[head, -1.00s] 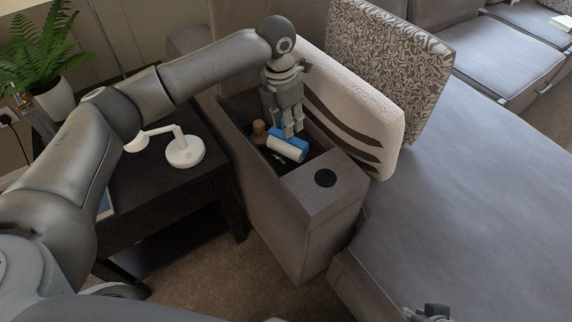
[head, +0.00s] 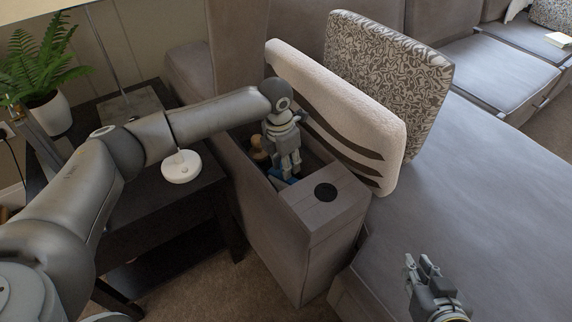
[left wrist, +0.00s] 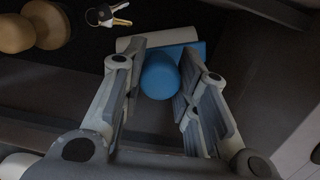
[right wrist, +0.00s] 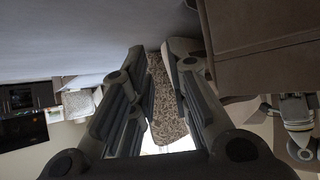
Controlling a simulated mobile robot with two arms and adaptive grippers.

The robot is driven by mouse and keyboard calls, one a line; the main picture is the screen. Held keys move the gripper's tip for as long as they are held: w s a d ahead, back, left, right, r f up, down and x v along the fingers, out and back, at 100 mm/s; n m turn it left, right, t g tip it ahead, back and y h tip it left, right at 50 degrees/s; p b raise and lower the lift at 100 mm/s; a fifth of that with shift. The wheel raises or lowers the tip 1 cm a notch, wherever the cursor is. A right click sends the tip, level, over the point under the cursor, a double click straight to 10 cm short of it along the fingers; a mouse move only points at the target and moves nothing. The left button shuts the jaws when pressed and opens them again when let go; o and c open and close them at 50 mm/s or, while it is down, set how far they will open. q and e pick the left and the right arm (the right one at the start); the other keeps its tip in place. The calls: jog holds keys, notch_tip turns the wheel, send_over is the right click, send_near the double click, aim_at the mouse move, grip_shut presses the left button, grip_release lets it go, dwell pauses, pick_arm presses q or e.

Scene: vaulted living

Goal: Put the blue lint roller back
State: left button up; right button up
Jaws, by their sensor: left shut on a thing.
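The blue lint roller (head: 281,179) is low inside the open armrest compartment of the sofa (head: 262,222), mostly hidden behind my left gripper (head: 287,172). In the left wrist view its round blue end (left wrist: 160,76) sits between my left fingers (left wrist: 157,88), which are shut on it. Its pale roller part (left wrist: 170,38) lies crosswise beyond. Whether it touches the compartment floor I cannot tell. My right gripper (head: 424,266) is open and empty over the sofa seat.
A wooden object (head: 257,146) shares the compartment, and keys (left wrist: 110,15) lie near it. A striped cushion (head: 345,120) stands close along the far side. A dark side table (head: 205,195) with a white lamp (head: 181,166) is to the left. The seat is clear.

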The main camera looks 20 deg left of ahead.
jog(key=shift+w+r, duration=0.1)
jog(key=shift+r, duration=0.05)
pick_arm(q)
jog(key=shift+f, duration=0.45)
jog(key=o, duration=0.9)
pick_arm(e)
jog(key=shift+w+a+r+t+y, duration=0.3)
jog(key=shift+w+a+r+t, duration=0.1)
jog(key=shift+w+r+t, duration=0.4)
jog(key=shift+s, duration=0.15)
